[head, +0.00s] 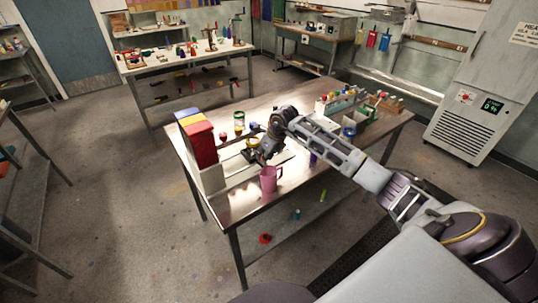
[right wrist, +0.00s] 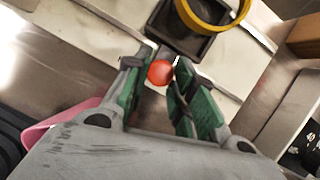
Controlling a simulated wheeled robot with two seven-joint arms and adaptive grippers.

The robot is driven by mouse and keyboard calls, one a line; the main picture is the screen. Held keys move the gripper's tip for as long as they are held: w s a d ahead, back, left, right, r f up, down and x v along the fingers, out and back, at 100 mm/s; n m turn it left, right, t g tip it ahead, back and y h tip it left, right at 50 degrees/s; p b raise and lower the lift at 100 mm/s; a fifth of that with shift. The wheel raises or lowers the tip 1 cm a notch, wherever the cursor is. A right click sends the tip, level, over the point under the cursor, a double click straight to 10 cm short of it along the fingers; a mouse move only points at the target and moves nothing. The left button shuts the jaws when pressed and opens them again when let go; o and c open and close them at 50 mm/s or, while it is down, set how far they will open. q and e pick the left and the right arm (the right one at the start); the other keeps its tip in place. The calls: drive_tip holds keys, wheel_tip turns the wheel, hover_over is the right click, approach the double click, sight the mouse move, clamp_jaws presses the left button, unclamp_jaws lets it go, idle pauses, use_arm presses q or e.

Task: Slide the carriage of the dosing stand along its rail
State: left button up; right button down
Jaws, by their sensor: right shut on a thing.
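The right gripper (head: 264,154) is over the steel table beside the dosing stand. In the right wrist view its green-padded fingers (right wrist: 158,72) are shut around a round orange-red knob (right wrist: 160,73), which I take as the carriage's handle. Just beyond the knob is a black square holder (right wrist: 190,42) with a yellow ring (right wrist: 213,14) over it. A pale flat strip of the stand (right wrist: 235,65) runs beneath. In the head view the yellow ring (head: 253,142) shows just left of the gripper, which hides the knob. The left gripper is not in view.
A pink jug (head: 269,180) stands close in front of the gripper. Tall red, yellow and blue blocks (head: 202,145) stand at the table's left end. A jar (head: 239,122) is behind. Racks with small items (head: 345,100) fill the back right. The front right tabletop is fairly clear.

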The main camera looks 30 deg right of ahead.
drive_tip(key=a, duration=0.4)
drive_tip(key=a+b, duration=0.1)
drive_tip(key=a, duration=0.3)
drive_tip(key=s+a, duration=0.1)
drive_tip(key=a, duration=0.3)
drive_tip(key=shift+a, duration=0.45)
drive_tip(key=c, duration=1.2)
unclamp_jaws()
drive_tip(key=shift+a, duration=0.15)
drive_tip(key=shift+r, duration=0.15)
drive_tip(key=shift+v, duration=5.9)
drive_tip(key=shift+s, duration=0.1)
